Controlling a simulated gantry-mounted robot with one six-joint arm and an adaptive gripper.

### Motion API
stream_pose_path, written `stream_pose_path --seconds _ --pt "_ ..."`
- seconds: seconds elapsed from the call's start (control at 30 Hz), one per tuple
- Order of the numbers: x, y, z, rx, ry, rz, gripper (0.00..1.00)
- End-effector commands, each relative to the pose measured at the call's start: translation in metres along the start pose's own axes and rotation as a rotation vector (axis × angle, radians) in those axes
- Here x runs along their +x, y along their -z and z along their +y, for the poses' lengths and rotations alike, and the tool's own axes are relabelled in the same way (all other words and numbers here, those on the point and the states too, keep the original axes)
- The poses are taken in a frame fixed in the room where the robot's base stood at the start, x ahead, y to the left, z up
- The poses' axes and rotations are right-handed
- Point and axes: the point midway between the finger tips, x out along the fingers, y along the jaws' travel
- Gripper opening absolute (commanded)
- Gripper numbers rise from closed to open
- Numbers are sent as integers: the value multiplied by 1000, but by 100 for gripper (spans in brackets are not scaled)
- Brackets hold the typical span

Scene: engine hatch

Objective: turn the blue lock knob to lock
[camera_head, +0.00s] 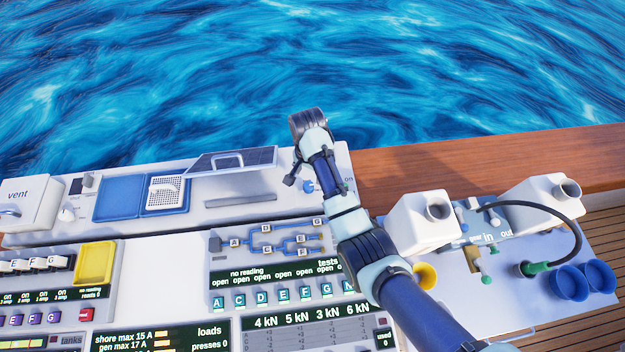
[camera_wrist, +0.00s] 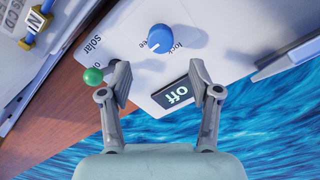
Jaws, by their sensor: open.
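The round blue lock knob (camera_wrist: 160,38) sits on a white panel at the upper middle of the wrist view. A small white mark on it points toward the word "free"; the word "lock" is printed on its other side. In the head view the knob (camera_head: 308,186) is a small blue spot, partly hidden by my arm. My gripper (camera_wrist: 160,77) is open and empty, its fingers apart. In the wrist view the knob appears beyond the fingertips, roughly centred between them, with no visible contact.
A green knob (camera_wrist: 93,75) is beside my left finger in the wrist view. A dark display reading "off" (camera_wrist: 176,94) lies near the right finger. A tilted solar panel (camera_head: 232,160) stands left of my gripper in the head view. Open water lies beyond the panel edge.

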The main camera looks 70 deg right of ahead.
Motion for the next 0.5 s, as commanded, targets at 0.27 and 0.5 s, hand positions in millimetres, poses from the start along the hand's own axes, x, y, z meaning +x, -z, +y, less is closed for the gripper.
stream_pose_path --seconds 0.27,0.5 --pt "48 -1 0 -3 -1 -1 63" --pt "75 -1 0 -4 0 0 63"
